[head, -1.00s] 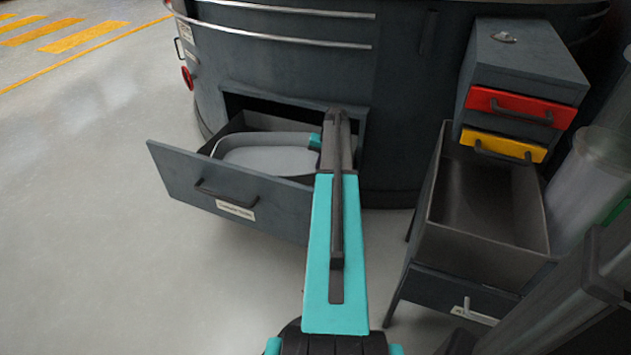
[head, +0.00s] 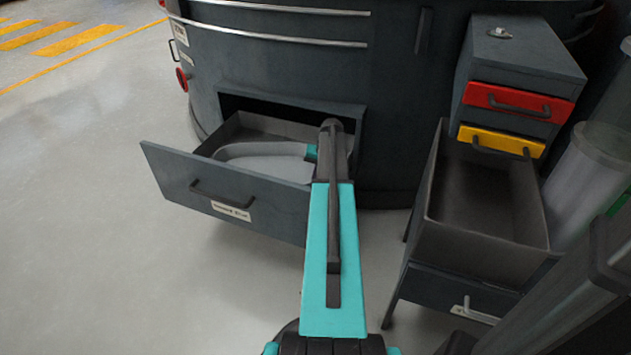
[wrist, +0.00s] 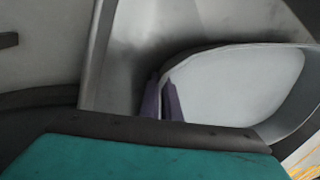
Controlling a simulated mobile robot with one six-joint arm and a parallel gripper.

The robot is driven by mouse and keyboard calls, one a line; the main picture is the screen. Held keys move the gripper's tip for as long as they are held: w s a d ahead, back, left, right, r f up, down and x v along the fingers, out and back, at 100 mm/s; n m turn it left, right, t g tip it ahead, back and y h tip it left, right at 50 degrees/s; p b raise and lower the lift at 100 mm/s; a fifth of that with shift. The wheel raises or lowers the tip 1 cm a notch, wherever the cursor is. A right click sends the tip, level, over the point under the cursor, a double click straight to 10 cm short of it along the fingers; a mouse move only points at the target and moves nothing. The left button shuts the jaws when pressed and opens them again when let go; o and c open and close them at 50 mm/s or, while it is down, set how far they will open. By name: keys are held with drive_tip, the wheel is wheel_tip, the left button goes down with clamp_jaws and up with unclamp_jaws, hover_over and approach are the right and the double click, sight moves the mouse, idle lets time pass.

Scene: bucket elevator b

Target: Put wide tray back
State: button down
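The wide tray (head: 265,150) is pale grey with a raised rounded rim. It sits inside the open lower drawer (head: 222,195) of the dark cabinet, low and partly hidden by the drawer front. My gripper reaches into the drawer's right side; in the head view my own arm hides its fingertips. In the wrist view, the purple fingers of my gripper (wrist: 164,98) stand close together on either side of the rim of the tray (wrist: 235,85), shut on it. Whether the tray rests on the drawer floor cannot be told.
At right, a stand holds an open empty metal bin (head: 485,205) below a small cabinet (head: 525,50) with red and yellow drawers. Clear cylinders (head: 590,170) stand at the far right. Open floor lies to the left.

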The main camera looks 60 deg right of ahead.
drive_tip(key=c, duration=2.4)
unclamp_jaws()
drive_tip(key=shift+c, duration=0.2)
drive_tip(key=o, duration=0.4)
drive_tip(key=shift+o, duration=0.2)
drive_tip(key=shift+r, duration=0.1)
drive_tip(key=a+p+v, duration=0.1)
drive_tip(key=p+v, duration=0.3)
drive_tip(key=v, duration=0.7)
drive_tip(key=shift+s+d+r, duration=0.15)
drive_tip(key=shift+d+r, duration=0.25)
drive_tip(key=shift+d, duration=0.05)
